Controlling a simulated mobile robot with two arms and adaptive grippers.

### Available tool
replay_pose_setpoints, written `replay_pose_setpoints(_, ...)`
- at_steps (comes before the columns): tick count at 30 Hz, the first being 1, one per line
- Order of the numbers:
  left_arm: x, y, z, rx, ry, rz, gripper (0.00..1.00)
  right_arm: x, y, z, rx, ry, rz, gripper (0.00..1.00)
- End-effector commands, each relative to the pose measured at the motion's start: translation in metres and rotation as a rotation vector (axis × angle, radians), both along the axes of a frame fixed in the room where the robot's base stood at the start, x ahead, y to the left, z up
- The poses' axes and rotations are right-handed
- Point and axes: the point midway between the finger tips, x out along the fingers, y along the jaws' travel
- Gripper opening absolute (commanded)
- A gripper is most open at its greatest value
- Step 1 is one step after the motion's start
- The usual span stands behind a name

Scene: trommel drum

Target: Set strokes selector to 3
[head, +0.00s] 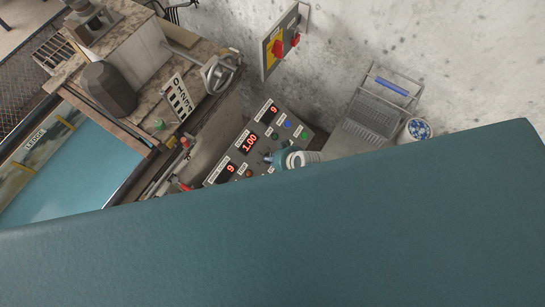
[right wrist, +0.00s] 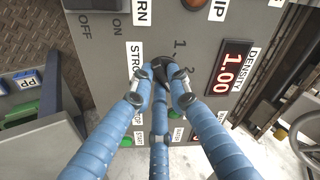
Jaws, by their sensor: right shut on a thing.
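The strokes selector (right wrist: 156,64) is a black knob on the grey control panel in the right wrist view. The marks 1 and 2 show to the right of the knob; no 3 can be seen, and my fingers hide part of the dial. My right gripper (right wrist: 160,88) has its blue fingers closed around the knob. In the head view my right gripper (head: 272,158) reaches the panel (head: 262,138), and the knob is hidden there. My left gripper is not in view.
A density display (right wrist: 234,68) reads 1.00 beside the knob. Green buttons (right wrist: 127,142) sit below it. A red and yellow switch box (head: 281,46) hangs on the wall, and a handwheel (head: 220,73) stands left of the panel. A large teal surface hides the head view's lower half.

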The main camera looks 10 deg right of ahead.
Motion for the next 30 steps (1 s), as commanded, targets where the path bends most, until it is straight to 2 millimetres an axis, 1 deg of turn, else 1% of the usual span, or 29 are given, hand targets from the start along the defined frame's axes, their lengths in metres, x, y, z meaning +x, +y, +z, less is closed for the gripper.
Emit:
replay_pose_setpoints(6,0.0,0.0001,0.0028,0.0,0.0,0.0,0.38,-0.0003,0.0004,0.0,0.013,0.014,-0.034,0.0)
replay_pose_setpoints(18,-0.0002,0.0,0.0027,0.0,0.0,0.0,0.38,-0.0001,0.0003,-0.0002,0.016,0.015,-0.041,0.0)
replay_pose_setpoints(19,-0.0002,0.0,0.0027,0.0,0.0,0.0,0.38,-0.0001,0.0003,-0.0002,0.016,0.015,-0.041,0.18)
replay_pose_setpoints(21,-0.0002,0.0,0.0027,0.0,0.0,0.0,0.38,-0.0001,0.0003,-0.0002,0.015,0.015,-0.04,0.32)
replay_pose_setpoints(22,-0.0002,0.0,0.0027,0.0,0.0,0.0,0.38,-0.0001,0.0003,-0.0002,0.015,0.015,-0.04,0.35)
replay_pose_setpoints(30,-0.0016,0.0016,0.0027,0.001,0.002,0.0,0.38,-0.0001,0.0002,0.0,0.015,0.015,-0.039,0.35)
